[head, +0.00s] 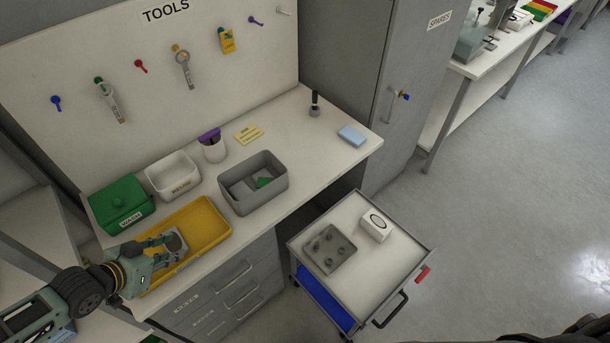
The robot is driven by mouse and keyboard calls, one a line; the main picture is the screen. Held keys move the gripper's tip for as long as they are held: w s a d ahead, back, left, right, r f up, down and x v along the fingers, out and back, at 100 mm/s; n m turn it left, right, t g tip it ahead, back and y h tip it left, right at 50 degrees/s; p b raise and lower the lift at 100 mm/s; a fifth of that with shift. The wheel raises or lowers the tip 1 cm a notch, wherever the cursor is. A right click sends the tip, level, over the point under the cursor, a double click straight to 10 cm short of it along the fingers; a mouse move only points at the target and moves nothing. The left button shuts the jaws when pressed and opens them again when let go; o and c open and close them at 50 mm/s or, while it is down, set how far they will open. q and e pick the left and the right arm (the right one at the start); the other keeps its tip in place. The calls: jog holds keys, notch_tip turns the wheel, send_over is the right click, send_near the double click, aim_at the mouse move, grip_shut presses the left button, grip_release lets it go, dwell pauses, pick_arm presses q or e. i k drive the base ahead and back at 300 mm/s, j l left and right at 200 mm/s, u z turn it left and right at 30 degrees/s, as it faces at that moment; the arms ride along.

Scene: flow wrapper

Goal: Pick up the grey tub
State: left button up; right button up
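The grey tub (264,201) stands upright on the workbench, right of the yellow tray. It is an open rectangular box with something grey and a green piece inside. My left gripper (178,247) is over the yellow tray (212,222), to the left of the tub and clear of it. Its two fingers are spread apart. A grey piece (175,240) shows near the fingertips, and I cannot tell if they touch it. My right gripper is not in view.
A green WASH box (118,203), a white bin (172,178) and a cup with a purple top (212,148) stand behind the tray. A blue sponge (351,136) lies at the right. A trolley (398,262) stands before the bench. The bench right of the tub is mostly clear.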

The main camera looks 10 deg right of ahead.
aim_at(243, 170)
jog(key=z, duration=0.6)
jog(key=j+z, duration=0.1)
jog(key=z, duration=0.45)
jog(key=j+z, duration=0.1)
jog(key=z, duration=1.1)
jog(key=j+z, duration=0.15)
jog(key=z, duration=0.4)
jog(key=j+z, duration=0.1)
jog(key=z, duration=1.65)
jog(key=k+u, duration=0.1)
jog(key=u, duration=0.2)
jog(key=k+j+u, duration=0.1)
jog(key=u, duration=0.6)
jog(key=j+u, duration=0.1)
jog(key=u, duration=0.35)
jog(key=j+u, duration=0.1)
jog(key=u, duration=0.4)
jog(key=j+u, duration=0.1)
jog(key=u, duration=0.35)
jog(key=j+u, duration=0.1)
jog(key=u, duration=0.35)
jog(key=j+u, duration=0.1)
jog(key=u, duration=0.35)
jog(key=j+u, duration=0.1)
jog(key=u, duration=0.35)
